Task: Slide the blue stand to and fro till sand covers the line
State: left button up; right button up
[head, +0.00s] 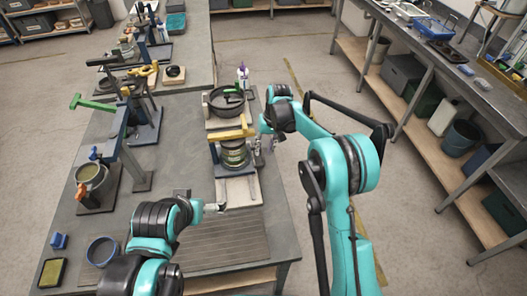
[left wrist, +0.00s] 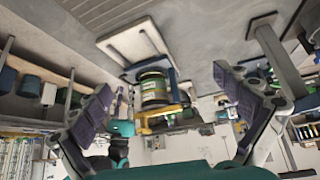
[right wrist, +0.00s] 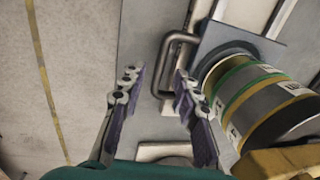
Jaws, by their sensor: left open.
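The blue stand (head: 214,153) stands on a pale board (head: 238,192) on the bench, with a yellow bar across its top. A banded cylinder (head: 235,158) sits in it and also shows in the left wrist view (left wrist: 153,90). In the right wrist view the stand's base plate (right wrist: 215,45) has a grey U-shaped handle (right wrist: 162,65) beside it. My right gripper (right wrist: 157,78) is open, with the handle's bar between and just beyond its fingertips. My left gripper (left wrist: 165,84) is open and empty, near the board's front left. I cannot make out sand or a line.
A round dark pan (head: 226,101) stands behind the stand. A green-handled rig (head: 92,104) and a cup (head: 90,175) are at left. A blue bowl (head: 102,251) is at front left.

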notch_tip(320, 180, up, 10)
jog(key=d, duration=0.1)
jog(key=shift+w+d, duration=0.2)
jog(key=shift+d, duration=0.2)
